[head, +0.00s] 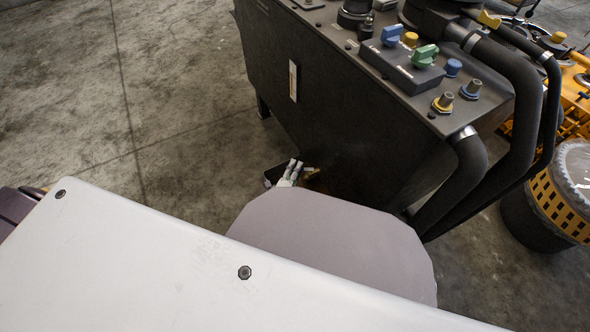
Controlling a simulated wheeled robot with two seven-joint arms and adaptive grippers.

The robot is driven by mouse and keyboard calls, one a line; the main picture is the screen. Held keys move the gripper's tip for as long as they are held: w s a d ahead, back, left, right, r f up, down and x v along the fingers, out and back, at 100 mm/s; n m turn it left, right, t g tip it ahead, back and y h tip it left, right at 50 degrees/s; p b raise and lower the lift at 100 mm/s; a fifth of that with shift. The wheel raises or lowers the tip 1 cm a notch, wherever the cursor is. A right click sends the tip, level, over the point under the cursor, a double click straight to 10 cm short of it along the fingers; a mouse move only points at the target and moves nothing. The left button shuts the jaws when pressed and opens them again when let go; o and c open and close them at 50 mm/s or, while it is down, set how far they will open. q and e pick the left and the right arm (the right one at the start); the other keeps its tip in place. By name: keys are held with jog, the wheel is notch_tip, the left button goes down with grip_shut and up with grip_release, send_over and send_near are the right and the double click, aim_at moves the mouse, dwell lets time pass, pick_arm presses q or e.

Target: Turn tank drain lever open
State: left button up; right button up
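The dark tank (330,95) stands at the upper middle, with a slanted front wall. A small yellowish piece (310,170), perhaps the drain lever, shows low by the tank's base. It is too small and shadowed to tell its position. My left gripper (294,167) is small in the picture, just left of this piece, with its pale fingertips pointing up. I cannot tell whether it touches the piece or how far its fingers are apart. My own light and mauve body parts hide what lies below it. My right gripper is not in view.
A control panel (402,68) with blue, green and yellow knobs sits on the tank top. Thick black hoses (522,110) hang down its right side. A dark bin with a yellow perforated band (557,207) stands at the right. The concrete floor (150,90) at the left is clear.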

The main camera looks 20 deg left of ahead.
pick_arm(q)
jog(key=shift+s+a, duration=0.1)
jog(key=shift+s, duration=0.1)
jog(key=s, duration=1.1)
jog(key=shift+s+a, duration=0.3)
jog(key=shift+a, duration=0.05)
dwell(0.3)
